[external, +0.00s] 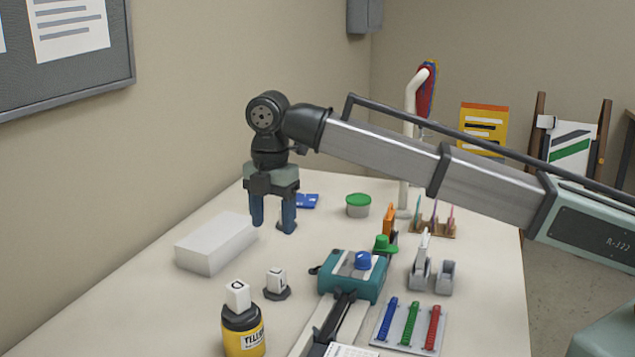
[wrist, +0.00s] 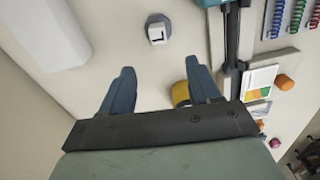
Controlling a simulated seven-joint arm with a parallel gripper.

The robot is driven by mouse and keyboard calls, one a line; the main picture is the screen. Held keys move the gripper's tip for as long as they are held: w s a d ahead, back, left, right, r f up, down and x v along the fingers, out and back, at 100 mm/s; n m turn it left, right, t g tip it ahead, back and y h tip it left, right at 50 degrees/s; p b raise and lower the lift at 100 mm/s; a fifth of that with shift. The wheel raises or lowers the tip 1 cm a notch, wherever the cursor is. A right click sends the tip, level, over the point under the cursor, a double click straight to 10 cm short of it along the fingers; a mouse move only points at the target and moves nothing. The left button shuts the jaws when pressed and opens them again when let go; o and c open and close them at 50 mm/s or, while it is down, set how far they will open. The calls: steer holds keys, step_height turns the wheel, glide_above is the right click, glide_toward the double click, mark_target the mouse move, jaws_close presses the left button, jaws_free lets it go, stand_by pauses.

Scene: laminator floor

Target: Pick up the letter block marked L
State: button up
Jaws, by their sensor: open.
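A white letter block (external: 276,277) stands on a small dark base on the table, left of the teal machine. Its mark looks like an L in the wrist view (wrist: 156,34), where the block is beyond the fingertips at top centre. A second white letter block (external: 238,292) sits on a yellow container with a black top (external: 244,338); its letter is not clear. My gripper (external: 273,228) is open and empty, pointing down near the far end of the white box, away from the L block. Its two blue fingers also show in the wrist view (wrist: 159,66).
A white box (external: 215,244) lies on the left of the table. The teal machine (external: 352,278) with a blue knob stands right of the L block. Coloured coils on a tray (external: 408,325), staplers and a green-lidded tub (external: 358,205) are further right and back.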

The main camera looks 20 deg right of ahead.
glide_above(276, 271)
steer(key=f, duration=0.8)
steer(key=shift+s+a, duration=0.1)
steer(key=shift+s, duration=0.15)
steer(key=shift+w+f, duration=0.2)
steer(key=shift+f, duration=2.45)
jaws_close()
